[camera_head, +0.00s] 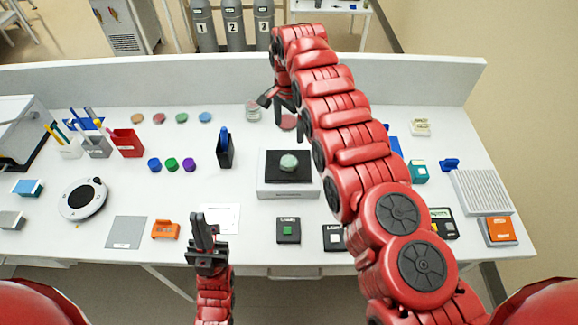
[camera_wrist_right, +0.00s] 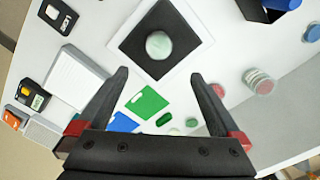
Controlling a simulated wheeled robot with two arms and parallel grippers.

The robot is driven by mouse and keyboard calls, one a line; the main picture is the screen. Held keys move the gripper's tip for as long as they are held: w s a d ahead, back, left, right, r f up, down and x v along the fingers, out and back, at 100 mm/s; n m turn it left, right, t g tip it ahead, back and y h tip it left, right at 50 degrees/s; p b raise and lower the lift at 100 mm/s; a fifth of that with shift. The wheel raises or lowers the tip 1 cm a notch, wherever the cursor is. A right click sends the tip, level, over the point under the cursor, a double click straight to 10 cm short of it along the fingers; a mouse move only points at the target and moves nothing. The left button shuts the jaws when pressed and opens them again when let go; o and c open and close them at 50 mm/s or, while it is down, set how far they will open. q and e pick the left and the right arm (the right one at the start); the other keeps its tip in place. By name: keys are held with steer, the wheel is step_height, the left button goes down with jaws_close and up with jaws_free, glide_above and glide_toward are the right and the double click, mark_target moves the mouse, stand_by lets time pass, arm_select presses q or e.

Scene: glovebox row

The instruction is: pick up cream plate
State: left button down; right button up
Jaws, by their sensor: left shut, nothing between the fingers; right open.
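A small cream, flat block-like piece (camera_head: 420,127), which looks like the cream plate, lies at the back right of the bench in the head view. I cannot make it out surely in the right wrist view. My right gripper (camera_head: 282,108) is open and empty above the back middle of the bench, well left of the cream piece. Its two fingers also show apart in the right wrist view (camera_wrist_right: 158,76). My left gripper (camera_head: 204,222) is shut and empty near the front edge, far from the cream piece.
A pale round piece (camera_head: 289,161) sits on a black-topped white box (camera_head: 290,191). A green card (camera_wrist_right: 147,101) and a clear stack (camera_wrist_right: 259,81) lie near the right gripper. A ribbed white rack (camera_head: 482,192) stands right. My right arm hides part of the bench.

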steer(key=b, duration=0.8)
glide_above(288, 161)
steer(key=f, duration=0.8)
steer(key=shift+w+d+f, duration=0.1)
steer(key=shift+w, duration=0.15)
steer(key=shift+f, duration=0.25)
steer(key=f+p, duration=0.1)
steer(key=p, duration=0.1)
steer(key=s+f+p, duration=0.1)
steer(key=p, duration=0.2)
steer(key=shift+f, duration=0.25)
steer(key=f+b, duration=0.2)
steer(key=shift+w+f+b, duration=0.2)
steer(key=shift+f+b, duration=0.15)
steer(key=shift+f, duration=0.05)
steer(key=shift+r, duration=0.1)
